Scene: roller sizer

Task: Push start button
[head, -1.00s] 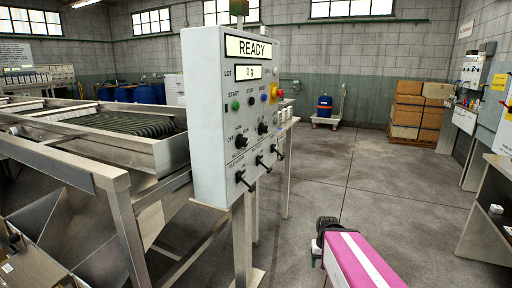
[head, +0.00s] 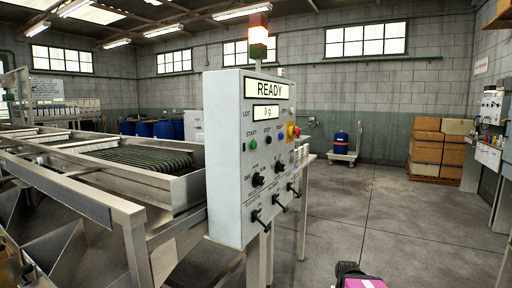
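The grey control panel (head: 226,160) stands upright on a post near the middle of the head view. Its display reads READY (head: 269,90), with a LOT readout of 0 g below. My gripper (head: 347,268) shows as a dark end on the pink arm at the bottom edge, below and right of the panel, touching nothing visible. Its fingers cannot be made out.
The metal roller sizer (head: 110,205) fills the left side, beside the panel. A lit signal lamp (head: 258,36) stands above the panel. A cart with a blue drum (head: 341,142) and stacked boxes (head: 436,145) are at the back. The floor (head: 400,225) right of the panel is clear.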

